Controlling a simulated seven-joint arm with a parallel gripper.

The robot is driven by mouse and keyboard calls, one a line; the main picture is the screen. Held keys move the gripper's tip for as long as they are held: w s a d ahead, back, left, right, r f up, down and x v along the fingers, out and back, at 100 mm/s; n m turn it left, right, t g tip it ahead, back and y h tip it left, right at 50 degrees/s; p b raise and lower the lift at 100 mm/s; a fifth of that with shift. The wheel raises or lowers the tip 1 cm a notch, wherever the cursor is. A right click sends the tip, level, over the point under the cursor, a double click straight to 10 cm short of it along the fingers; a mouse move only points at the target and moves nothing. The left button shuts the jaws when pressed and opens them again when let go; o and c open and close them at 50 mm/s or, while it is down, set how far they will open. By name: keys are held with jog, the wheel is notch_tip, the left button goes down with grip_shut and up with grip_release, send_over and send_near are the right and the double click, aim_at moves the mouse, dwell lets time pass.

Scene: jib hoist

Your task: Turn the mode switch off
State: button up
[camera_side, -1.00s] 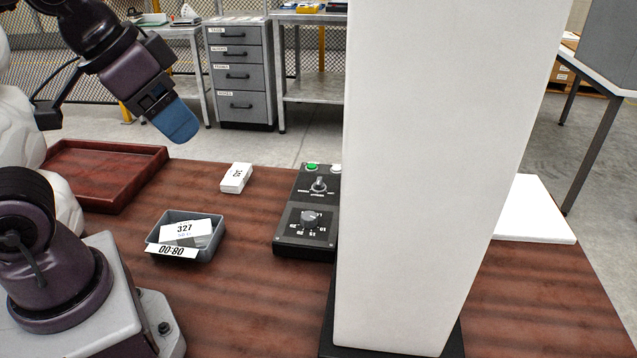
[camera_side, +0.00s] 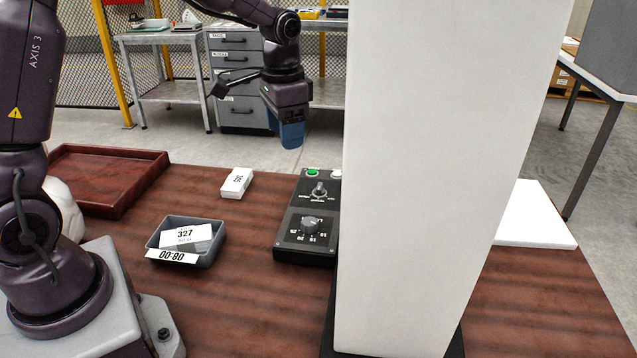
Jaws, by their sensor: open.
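The black control box (camera_side: 291,248) lies on the brown table, its right side cut off from view by the white column. The mode switch (camera_side: 319,191), a grey knob with small labels around it, sits on the upper half of the box; I cannot read its setting. A second round dial (camera_side: 310,225) with a number scale is on the lower half. A green button (camera_side: 313,172) is at the box's far end. My gripper (camera_side: 291,140) points down with blue fingers, above and slightly left of the box's far end, touching nothing. It is open and empty.
The tall white column (camera_side: 415,180) stands right of the box and blocks the view behind it. A grey bin (camera_side: 205,257) with labels, a small white box (camera_side: 237,182) and a red-brown tray (camera_side: 150,190) are to the left. A white board (camera_side: 535,215) lies at right.

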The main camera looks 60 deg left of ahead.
aim_at(318, 186)
jog(key=w+a+f+m, duration=0.3)
jog(key=w+f+m, duration=0.1)
jog(key=w, duration=0.2)
jog(key=w+a+f+m, duration=0.3)
jog(key=w+a+f, duration=0.1)
jog(key=w, duration=0.2)
jog(key=f, duration=1.2)
jog(key=shift+s+d+f, duration=0.1)
jog(key=shift+d, duration=0.1)
jog(key=c, duration=0.9)
jog(key=shift+c, duration=0.2)
